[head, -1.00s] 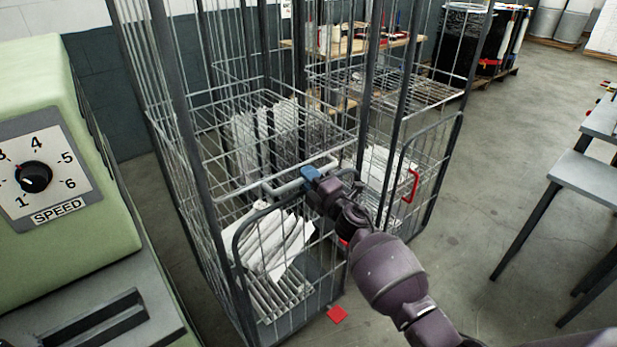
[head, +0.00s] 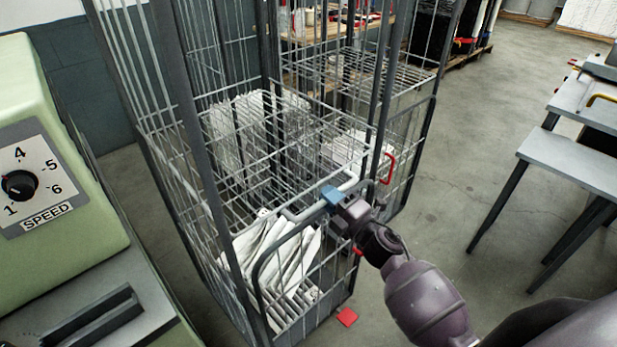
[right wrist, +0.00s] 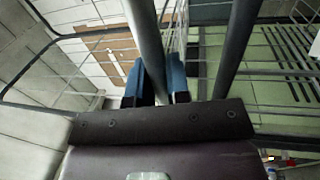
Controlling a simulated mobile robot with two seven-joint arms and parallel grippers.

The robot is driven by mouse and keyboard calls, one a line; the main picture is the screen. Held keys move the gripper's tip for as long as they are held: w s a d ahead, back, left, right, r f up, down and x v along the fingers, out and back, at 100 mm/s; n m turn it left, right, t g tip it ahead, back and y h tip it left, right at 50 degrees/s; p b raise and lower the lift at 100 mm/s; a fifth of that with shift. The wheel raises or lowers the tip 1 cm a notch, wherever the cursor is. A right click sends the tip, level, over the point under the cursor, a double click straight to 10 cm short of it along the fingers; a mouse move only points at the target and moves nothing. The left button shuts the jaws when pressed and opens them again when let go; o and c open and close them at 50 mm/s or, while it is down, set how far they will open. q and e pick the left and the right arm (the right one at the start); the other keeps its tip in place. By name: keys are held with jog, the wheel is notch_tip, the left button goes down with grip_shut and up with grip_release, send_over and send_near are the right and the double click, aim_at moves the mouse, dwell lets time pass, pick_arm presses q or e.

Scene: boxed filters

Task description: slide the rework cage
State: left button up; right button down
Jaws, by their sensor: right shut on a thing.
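A tall grey wire cage (head: 195,165) stands in the middle of the head view, with white pleated filters (head: 275,250) inside its lower part. My right gripper (head: 333,195), with blue fingertips, is shut on the grey tube handle (head: 305,213) at the cage's front. In the right wrist view, the blue fingers (right wrist: 156,82) sit on either side of a grey tube (right wrist: 145,45). My left gripper is not in view. No label on the cage is readable.
A green machine (head: 60,130) with a speed dial stands close on the left. A wire section with a red handle (head: 389,168) is at the cage's right. A grey table (head: 570,160) stands at the right. Open floor (head: 460,190) lies between cage and table.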

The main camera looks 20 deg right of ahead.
jog(key=r+v, duration=0.1)
jog(key=v, duration=0.7)
jog(key=shift+s+r+p, duration=0.25)
jog(key=shift+s+p, duration=0.1)
jog(key=shift+s, duration=0.2)
jog(key=shift+d, duration=0.15)
jog(key=c, duration=1.1)
grip_release()
jog(key=b+v, duration=0.2)
jog(key=v, duration=0.9)
jog(key=shift+w, duration=0.1)
